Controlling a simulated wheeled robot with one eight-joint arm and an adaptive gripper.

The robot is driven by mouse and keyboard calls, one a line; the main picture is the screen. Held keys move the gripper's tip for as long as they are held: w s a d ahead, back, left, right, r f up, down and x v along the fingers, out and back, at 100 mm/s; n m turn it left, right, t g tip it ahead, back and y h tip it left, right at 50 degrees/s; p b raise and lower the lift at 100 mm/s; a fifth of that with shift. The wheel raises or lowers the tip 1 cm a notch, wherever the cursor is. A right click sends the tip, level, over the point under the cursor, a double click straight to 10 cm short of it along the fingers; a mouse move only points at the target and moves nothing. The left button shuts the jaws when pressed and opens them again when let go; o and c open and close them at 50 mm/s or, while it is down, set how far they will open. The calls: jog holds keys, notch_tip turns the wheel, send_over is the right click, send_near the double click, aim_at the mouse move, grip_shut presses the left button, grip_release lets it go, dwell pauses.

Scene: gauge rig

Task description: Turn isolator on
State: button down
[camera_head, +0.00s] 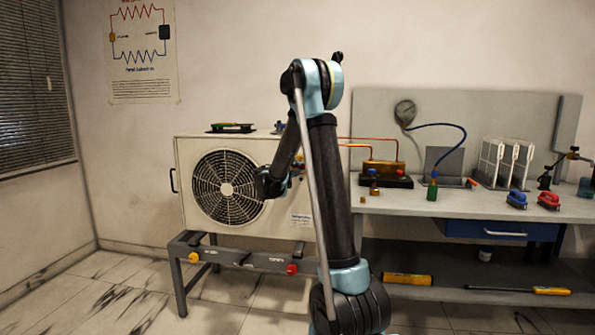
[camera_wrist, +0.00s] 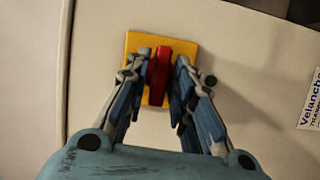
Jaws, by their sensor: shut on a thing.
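The isolator shows in the wrist view as a yellow square plate (camera_wrist: 188,48) with a red handle (camera_wrist: 163,62), fixed to a pale cabinet panel. The handle stands nearly upright in that picture, tilted slightly. My gripper (camera_wrist: 162,80) is shut on the red handle, one finger on each side, and the fingers hide parts of the plate. In the head view my gripper (camera_head: 271,183) is at the front of the white fan unit (camera_head: 260,222). My arm hides most of the isolator there.
The unit stands on a grey frame with a yellow knob (camera_head: 194,257) and a red knob (camera_head: 292,269). To the right is a workbench (camera_head: 470,206) with a gauge (camera_head: 405,112), blue hose and clamps. A green-topped tool (camera_head: 231,127) lies on the unit.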

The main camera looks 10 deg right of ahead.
jog(key=shift+d+m, duration=0.1)
jog(key=shift+m, duration=0.4)
jog(key=m+y, duration=0.2)
jog(key=m, duration=0.2)
jog(key=m+y, duration=0.2)
jog(key=m, duration=0.2)
jog(key=d+r+m+y, duration=0.1)
jog(key=m+y, duration=0.2)
jog(key=shift+m+g, duration=0.4)
jog(key=shift+a, duration=0.1)
dwell(0.4)
jog(key=c, duration=1.6)
grip_release()
jog(key=shift+w+f, duration=0.5)
jog(key=shift+f, duration=0.15)
jog(key=shift+s+a+r, duration=0.1)
jog(key=shift+s+r, duration=0.25)
jog(key=shift+s, duration=0.05)
